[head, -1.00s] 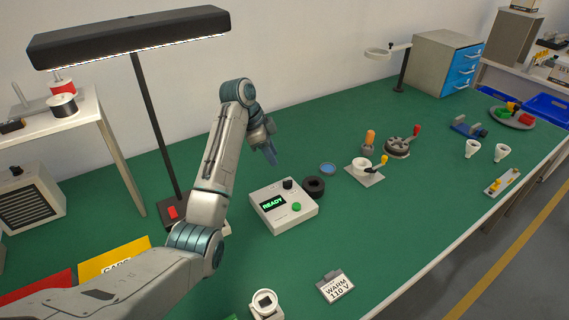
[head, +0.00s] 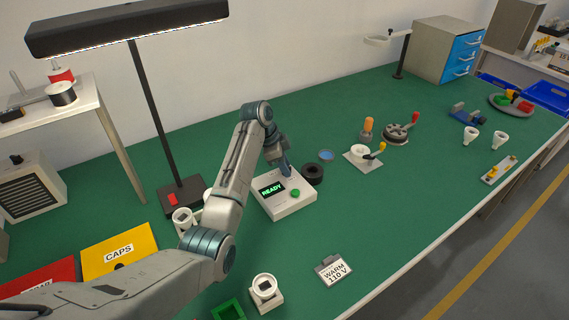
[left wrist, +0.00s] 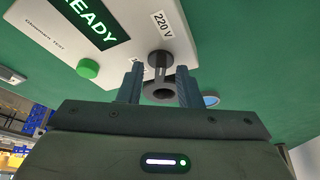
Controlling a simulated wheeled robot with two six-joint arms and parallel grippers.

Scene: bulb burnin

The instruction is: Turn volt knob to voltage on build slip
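The white tester box (head: 288,205) stands on the green bench, with a lit READY screen (head: 272,189) and a green button (head: 295,192). Its dark volt knob (left wrist: 160,60) shows in the left wrist view, close to a 220 V label (left wrist: 162,22); another label is mostly hidden by a finger. My left gripper (head: 285,168) is over the knob in the head view and hides it there. In the left wrist view my left gripper (left wrist: 160,80) is open, one finger on each side of the knob. The build slip (head: 335,271) reads WARM 110 V. My right gripper is out of view.
A black ring (head: 313,174) lies right beside the tester. The lamp post (head: 155,110) stands behind my left arm. A white socket fixture (head: 265,291) and a green tray (head: 229,311) are at the front. The bench right of the slip is clear.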

